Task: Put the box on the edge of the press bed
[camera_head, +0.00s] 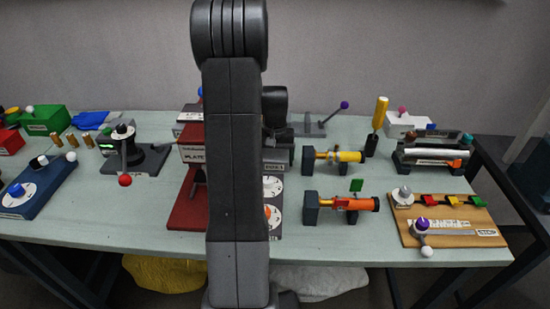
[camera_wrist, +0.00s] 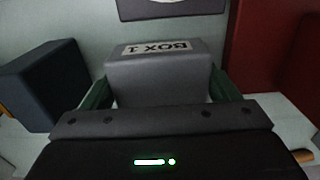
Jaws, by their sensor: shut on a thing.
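The grey box (camera_wrist: 163,75), labelled BOX 1, sits between the two green fingers of my gripper (camera_wrist: 162,92) in the wrist view. The gripper is shut on it, and the label reads upside down there. In the head view the right part of the box (camera_head: 279,157) shows just right of my arm; the arm hides the rest. A red stand (camera_head: 186,212) with a label reading PLATE, which looks like the press, is left of my arm. Red surfaces (camera_wrist: 260,45) also show right of the box in the wrist view, apart from it. I cannot make out the bed's edge.
A panel with white dials (camera_head: 273,188) lies below the box in the head view. Pump tubes, one yellow (camera_head: 347,156) and one orange (camera_head: 352,204), stand to the right. A dark block (camera_wrist: 42,85) is left of the box in the wrist view. A red-knobbed lever (camera_head: 125,180) is further left.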

